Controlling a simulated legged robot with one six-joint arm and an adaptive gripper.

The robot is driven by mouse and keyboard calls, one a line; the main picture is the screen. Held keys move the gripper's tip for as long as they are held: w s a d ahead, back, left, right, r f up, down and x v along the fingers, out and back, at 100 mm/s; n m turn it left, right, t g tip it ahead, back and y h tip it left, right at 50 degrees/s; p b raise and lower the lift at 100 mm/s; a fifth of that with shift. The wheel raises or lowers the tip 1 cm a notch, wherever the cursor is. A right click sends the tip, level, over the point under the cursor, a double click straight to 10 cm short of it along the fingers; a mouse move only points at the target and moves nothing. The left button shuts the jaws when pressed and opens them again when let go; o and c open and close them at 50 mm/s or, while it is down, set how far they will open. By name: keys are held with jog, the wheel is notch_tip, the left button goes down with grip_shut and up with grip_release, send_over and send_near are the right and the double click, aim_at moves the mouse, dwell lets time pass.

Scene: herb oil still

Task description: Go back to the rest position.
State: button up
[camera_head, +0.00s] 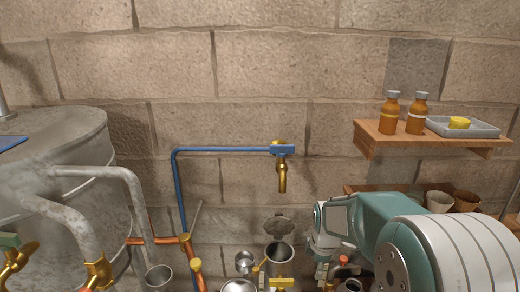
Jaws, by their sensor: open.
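My arm, teal and white, reaches in from the lower right corner. Its wrist bends down left of the teal link, and my gripper (332,264) is low in the picture among small metal parts. Its fingers are small and partly hidden; it is open, and I see nothing held in it. A metal cylinder (280,262) stands just left of it.
A wooden shelf (365,143) at the right bears two amber bottles (390,113) (417,114) and a grey tray (482,130) with a yellow piece (459,122). Clay pots (439,201) stand below. A large metal tank (85,140) and pipes fill the left.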

jog(key=s+r+m+t, duration=0.2)
jog(key=s+r+m, duration=0.6)
jog(key=s+r, duration=0.35)
jog(key=s+r+m+t, duration=0.1)
jog(key=s+r+m, duration=0.1)
jog(key=s+m, duration=0.6)
jog(key=s, duration=0.6)
jog(key=shift+s+r+m+t, duration=0.2)
jog(key=shift+r+m+t, duration=0.1)
jog(key=shift+m, duration=0.1)
jog(key=shift+c, duration=0.3)
